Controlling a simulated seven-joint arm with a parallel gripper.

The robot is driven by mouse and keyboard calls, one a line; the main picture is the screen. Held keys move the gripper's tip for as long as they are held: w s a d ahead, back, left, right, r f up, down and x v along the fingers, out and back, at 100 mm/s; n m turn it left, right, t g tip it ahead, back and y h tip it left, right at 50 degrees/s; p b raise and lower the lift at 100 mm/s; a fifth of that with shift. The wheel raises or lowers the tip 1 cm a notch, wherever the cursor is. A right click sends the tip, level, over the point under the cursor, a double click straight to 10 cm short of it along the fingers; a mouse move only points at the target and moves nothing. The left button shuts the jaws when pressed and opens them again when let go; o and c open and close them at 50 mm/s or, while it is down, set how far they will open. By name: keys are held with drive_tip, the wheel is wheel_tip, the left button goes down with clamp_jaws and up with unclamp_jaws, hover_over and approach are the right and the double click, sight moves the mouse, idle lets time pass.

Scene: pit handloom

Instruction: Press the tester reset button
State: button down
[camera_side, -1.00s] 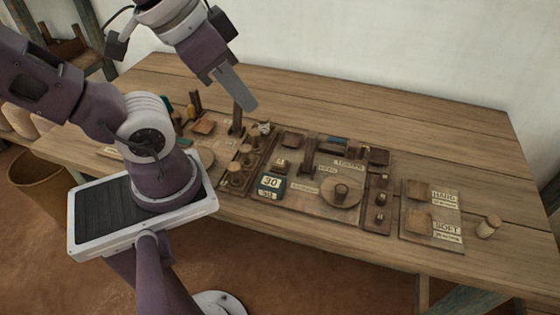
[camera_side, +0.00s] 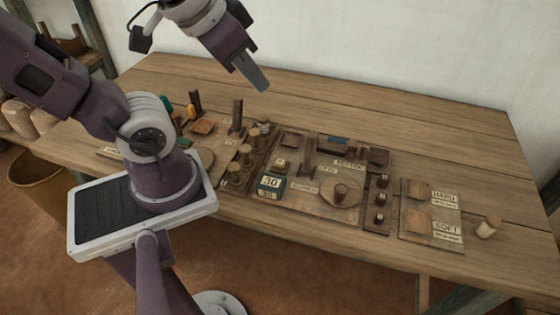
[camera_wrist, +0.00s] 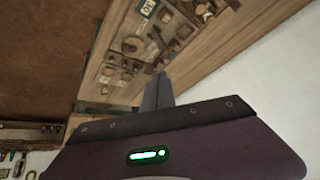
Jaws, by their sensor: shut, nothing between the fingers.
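The tester board (camera_side: 312,206) lies mid-table in the side view. It bears a display reading 30 (camera_side: 270,183), a round disc with a knob (camera_side: 341,193), an upright post and small labels. I cannot tell which small part is the reset button; the lettering is too blurred. In the wrist view the board (camera_wrist: 125,62) shows small, beyond the fingers. My gripper (camera_side: 262,86) is shut and empty, in the air above the back of the table, apart from the board. Its fingers also show in the wrist view (camera_wrist: 158,92).
A plate with HARD and SOFT pads (camera_side: 443,224) lies to the right, with a small wooden peg (camera_side: 488,227) beside it. Several wooden knobs (camera_side: 240,166) and a dark upright post (camera_side: 237,115) stand left of the tester. The back right table top is clear.

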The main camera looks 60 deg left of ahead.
drive_tip(key=w+a+t+y, duration=0.3)
drive_tip(key=w+a, duration=0.8)
drive_tip(key=w, duration=0.2)
drive_tip(key=w+a+f+m+h, duration=0.2)
drive_tip(key=w+a+f+m, duration=0.1)
drive_tip(key=w+f, duration=0.25)
drive_tip(key=m+g+h, duration=0.1)
drive_tip(key=g+h, duration=0.4)
drive_tip(key=h, duration=0.6)
hover_over(277, 160)
wheel_tip(277, 160, down, 12)
drive_tip(key=shift+s, duration=0.1)
drive_tip(key=shift+f, duration=4.4)
drive_tip(key=shift+f, duration=0.1)
drive_tip(key=shift+f, duration=0.3)
